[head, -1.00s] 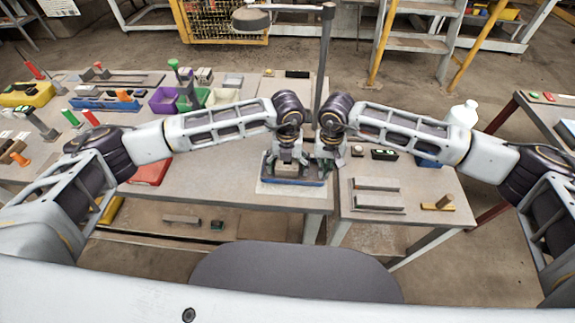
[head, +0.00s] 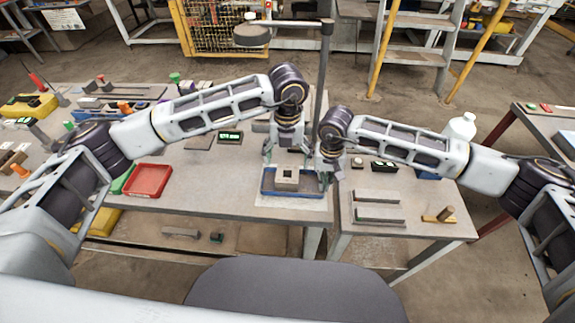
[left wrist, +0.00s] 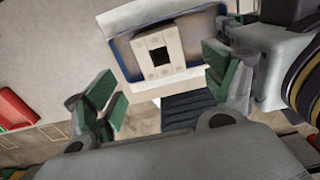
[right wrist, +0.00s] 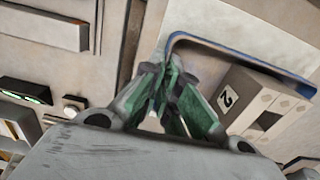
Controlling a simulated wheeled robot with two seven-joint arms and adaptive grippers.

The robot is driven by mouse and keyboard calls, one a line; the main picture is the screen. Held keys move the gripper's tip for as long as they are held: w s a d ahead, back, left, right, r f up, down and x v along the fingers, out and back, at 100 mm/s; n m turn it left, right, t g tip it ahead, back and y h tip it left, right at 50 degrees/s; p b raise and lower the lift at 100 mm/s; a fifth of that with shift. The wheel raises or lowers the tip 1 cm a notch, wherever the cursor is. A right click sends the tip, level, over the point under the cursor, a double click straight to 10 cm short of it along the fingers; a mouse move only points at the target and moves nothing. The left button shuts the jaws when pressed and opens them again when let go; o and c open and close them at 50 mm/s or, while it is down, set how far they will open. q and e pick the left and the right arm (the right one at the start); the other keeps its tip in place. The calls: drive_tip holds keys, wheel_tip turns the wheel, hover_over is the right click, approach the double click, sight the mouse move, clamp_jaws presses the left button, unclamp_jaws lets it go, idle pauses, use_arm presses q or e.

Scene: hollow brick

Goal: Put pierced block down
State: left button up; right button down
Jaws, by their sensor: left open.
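The pierced block (head: 287,176) is a pale beige block with a dark square hole. It rests in the blue-rimmed tray (head: 291,194) on the table. My left gripper (head: 286,154) is raised above the block; its green-padded fingers (left wrist: 160,98) are spread wide with nothing between them. The left wrist view shows the block (left wrist: 158,53) beyond the fingertips. My right gripper (head: 326,178) is low at the tray's right edge, apart from the block. In the right wrist view its fingertips (right wrist: 160,95) are close together, and the block (right wrist: 262,105), marked 2, lies to their right.
A red tray (head: 148,180) lies on the table to the left. Grey bars (head: 378,214) and a piece with a wooden peg (head: 440,215) lie on the right table. A lamp post (head: 323,80) rises behind my grippers.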

use_arm(q)
drive_tip(key=shift+r, duration=1.05)
use_arm(e)
drive_tip(key=c, duration=1.6)
unclamp_jaws()
drive_tip(key=shift+o, duration=0.2)
drive_tip(key=shift+r, duration=0.1)
wheel_tip(320, 180, up, 12)
